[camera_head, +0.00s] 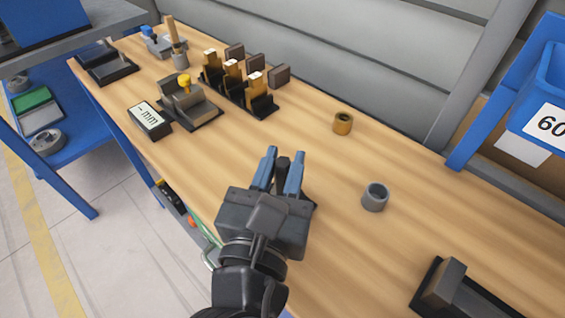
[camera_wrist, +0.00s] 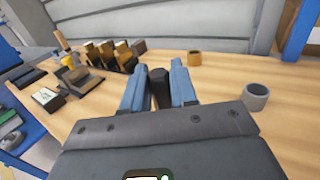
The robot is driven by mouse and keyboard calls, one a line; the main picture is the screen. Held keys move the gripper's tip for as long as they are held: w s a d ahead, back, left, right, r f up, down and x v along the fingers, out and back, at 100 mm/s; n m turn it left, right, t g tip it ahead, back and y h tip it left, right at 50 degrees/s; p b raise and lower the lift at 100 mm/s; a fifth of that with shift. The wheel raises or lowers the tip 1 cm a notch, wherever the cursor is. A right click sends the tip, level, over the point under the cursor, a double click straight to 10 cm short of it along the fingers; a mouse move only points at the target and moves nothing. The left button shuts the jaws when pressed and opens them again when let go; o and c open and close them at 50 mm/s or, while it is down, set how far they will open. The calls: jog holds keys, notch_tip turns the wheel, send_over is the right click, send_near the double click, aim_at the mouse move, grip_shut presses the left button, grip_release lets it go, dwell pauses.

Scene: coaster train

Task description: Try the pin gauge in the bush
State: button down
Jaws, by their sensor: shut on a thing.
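My gripper (camera_head: 281,168) is over the front middle of the wooden bench, its two blue fingers shut on a dark, round-ended pin, which I take for the pin gauge (camera_head: 282,172). The pin gauge also shows between the fingers in the wrist view (camera_wrist: 159,88). A brass bush (camera_head: 343,123) stands upright on the bench, ahead and to the right of the fingers, apart from them. A grey ring-shaped bush (camera_head: 375,197) stands to the right of the gripper. Which of the two the task means I cannot tell. The pin's lower end is hidden.
A black rack with wood-coloured blocks (camera_head: 237,87), a fixture with a yellow knob (camera_head: 190,101) and a labelled box (camera_head: 149,120) stand at the left. A dark block on a base (camera_head: 446,285) is at front right. Bench around both rings is clear.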

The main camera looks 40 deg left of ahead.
jog(key=c, duration=0.8)
grip_release()
jog(key=v, duration=0.7)
jog(key=shift+s, duration=0.4)
jog(key=shift+d, duration=0.15)
